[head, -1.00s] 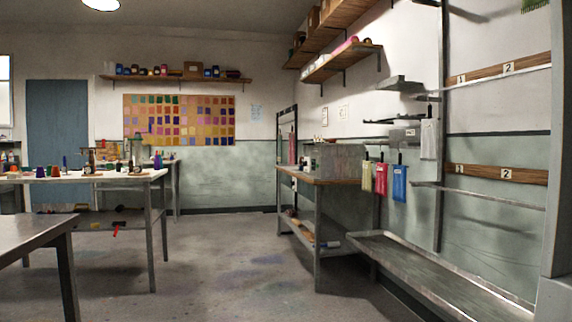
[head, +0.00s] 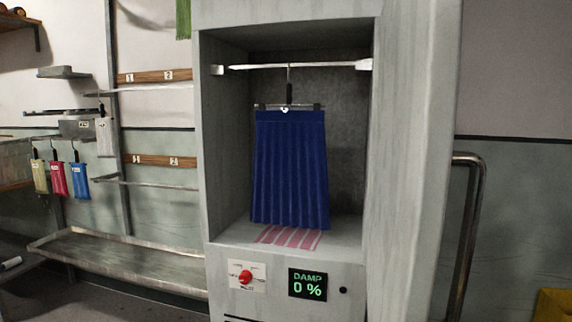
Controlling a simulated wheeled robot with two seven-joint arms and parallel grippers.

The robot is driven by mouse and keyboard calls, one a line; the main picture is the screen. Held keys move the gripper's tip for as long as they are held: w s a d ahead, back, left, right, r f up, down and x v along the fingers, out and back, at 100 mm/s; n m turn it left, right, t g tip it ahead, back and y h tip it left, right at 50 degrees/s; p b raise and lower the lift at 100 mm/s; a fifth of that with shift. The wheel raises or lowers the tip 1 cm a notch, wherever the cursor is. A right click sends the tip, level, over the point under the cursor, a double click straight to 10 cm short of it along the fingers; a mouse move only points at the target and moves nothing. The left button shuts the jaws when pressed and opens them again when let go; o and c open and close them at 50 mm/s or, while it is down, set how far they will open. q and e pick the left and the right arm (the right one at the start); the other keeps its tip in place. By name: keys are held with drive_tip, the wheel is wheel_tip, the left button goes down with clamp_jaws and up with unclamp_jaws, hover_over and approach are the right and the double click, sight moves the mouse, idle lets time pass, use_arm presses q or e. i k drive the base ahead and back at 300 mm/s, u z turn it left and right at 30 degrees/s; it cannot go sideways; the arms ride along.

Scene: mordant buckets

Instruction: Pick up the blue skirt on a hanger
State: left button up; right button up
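The blue skirt (head: 290,170) hangs inside an open grey cabinet in the middle of the head view. It is clipped to a dark hanger (head: 289,97) whose hook goes over a pale horizontal rail (head: 320,66). The skirt's hem is close above the cabinet floor; I cannot tell whether it touches. Neither of my grippers is in view.
The grey cabinet (head: 410,170) has side walls around the skirt, a red knob (head: 245,277) and a display reading "DAMP 0 %" (head: 307,285). A pink striped patch (head: 288,237) is on its floor. A metal handrail (head: 468,230) stands right; a long trough (head: 120,262) is left.

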sight(290, 187)
drive_tip(key=u, duration=1.5)
drive_tip(key=i, duration=2.75)
drive_tip(key=z, duration=0.7)
